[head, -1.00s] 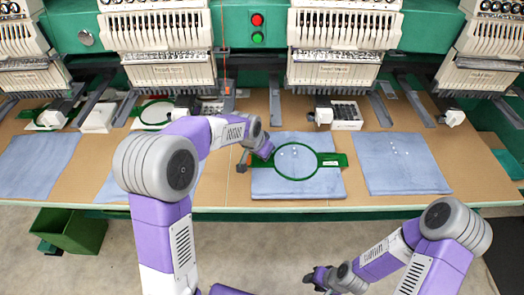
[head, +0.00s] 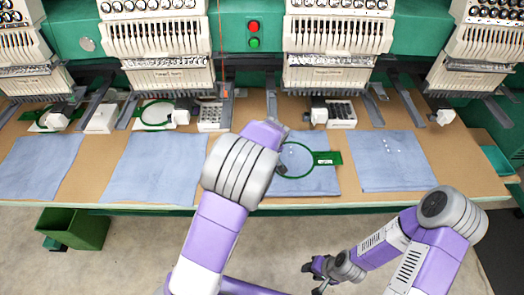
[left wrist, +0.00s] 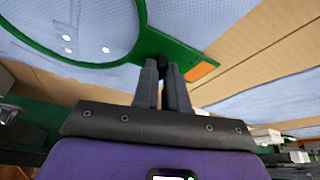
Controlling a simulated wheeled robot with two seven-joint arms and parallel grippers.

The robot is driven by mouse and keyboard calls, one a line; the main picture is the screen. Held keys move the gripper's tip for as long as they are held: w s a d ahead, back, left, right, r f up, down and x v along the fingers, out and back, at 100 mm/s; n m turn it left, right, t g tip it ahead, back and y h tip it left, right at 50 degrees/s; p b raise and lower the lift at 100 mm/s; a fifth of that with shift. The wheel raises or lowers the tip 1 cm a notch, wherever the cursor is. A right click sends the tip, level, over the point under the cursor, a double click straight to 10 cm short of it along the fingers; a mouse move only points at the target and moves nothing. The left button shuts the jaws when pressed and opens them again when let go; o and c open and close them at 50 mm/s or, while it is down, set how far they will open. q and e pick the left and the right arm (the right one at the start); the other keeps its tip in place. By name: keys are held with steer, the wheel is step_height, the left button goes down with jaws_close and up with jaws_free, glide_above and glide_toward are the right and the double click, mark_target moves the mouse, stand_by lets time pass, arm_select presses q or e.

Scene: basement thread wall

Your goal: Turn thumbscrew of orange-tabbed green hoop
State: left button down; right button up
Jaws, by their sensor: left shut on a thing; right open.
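The green hoop (head: 313,160) lies on a blue cloth in the head view, partly hidden behind my left arm. In the left wrist view the hoop (left wrist: 138,38) shows with its orange tab (left wrist: 201,70) on a green bracket. My left gripper (left wrist: 162,72) is shut at the hoop's edge beside the orange tab, on a small dark piece that looks like the thumbscrew (left wrist: 163,64), mostly hidden between the fingers. My right gripper (head: 318,272) is open and empty, low in front of the table.
Blue cloths (head: 392,162) lie along the tan table (head: 458,170). Other green hoops (head: 156,114) sit under the embroidery machine heads (head: 170,75) at the back. A green bin (head: 75,228) stands on the floor at left front.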

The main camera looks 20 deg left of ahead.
arm_select(q)
steer(key=n+p, duration=0.1)
steer(key=n, duration=0.1)
steer(key=n+g+y+p, duration=0.1)
steer(key=n, duration=0.1)
steer(key=shift+w+d+n+g, duration=0.15)
steer(key=shift+d+n+g, duration=0.05)
steer(key=shift+n+g, duration=0.1)
steer(key=shift+f+p, duration=0.1)
steer(key=shift+p, duration=0.25)
steer(key=c, duration=1.2)
jaws_free()
steer(key=shift+o, duration=0.2)
steer(key=p+v, duration=0.1)
steer(key=v, duration=0.6)
steer(key=shift+d+r, duration=0.2)
steer(key=shift+r, duration=0.1)
